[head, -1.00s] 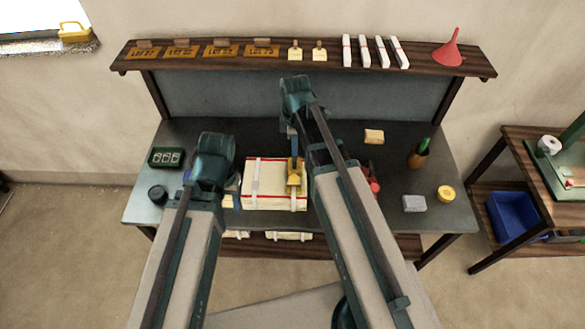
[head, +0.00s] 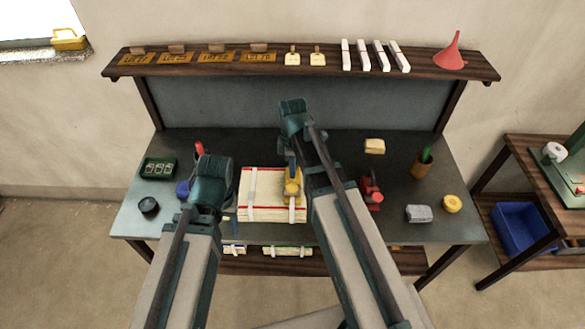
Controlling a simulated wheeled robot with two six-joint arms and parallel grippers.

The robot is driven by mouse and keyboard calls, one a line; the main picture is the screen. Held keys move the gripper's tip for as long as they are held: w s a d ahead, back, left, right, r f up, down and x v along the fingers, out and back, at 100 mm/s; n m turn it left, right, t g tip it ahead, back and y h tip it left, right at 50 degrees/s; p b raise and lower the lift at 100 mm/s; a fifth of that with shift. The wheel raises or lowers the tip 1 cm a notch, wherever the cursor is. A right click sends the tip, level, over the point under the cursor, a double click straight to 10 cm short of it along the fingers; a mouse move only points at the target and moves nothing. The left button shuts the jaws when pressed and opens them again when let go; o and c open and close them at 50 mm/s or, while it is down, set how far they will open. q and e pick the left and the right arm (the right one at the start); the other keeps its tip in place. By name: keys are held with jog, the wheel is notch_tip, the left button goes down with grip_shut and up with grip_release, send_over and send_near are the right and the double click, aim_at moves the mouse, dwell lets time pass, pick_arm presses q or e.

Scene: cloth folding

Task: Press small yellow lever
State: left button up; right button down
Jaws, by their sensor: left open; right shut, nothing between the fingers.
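A small yellow tool with a lever-like shape (head: 292,187) stands on the right part of a cream bundle (head: 262,180), which has white straps and red edging and lies on the workbench. My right gripper (head: 291,168) is shut and empty, pointing down right at the top of the yellow part. I cannot tell whether it touches it. My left gripper (head: 229,218) is open and low beside the bundle's left side, mostly hidden by its own wrist.
A red device (head: 371,192) stands right of my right arm. A grey block (head: 418,213), yellow roll (head: 452,204) and brown cup (head: 422,164) are further right. A green tray (head: 159,168) and black round pot (head: 149,206) are at left. The back shelf (head: 330,62) holds several items.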

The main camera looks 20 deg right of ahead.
aim_at(292, 188)
notch_tip(292, 188, down, 7)
jog(key=b, duration=0.6)
pick_arm(q)
notch_tip(292, 188, down, 7)
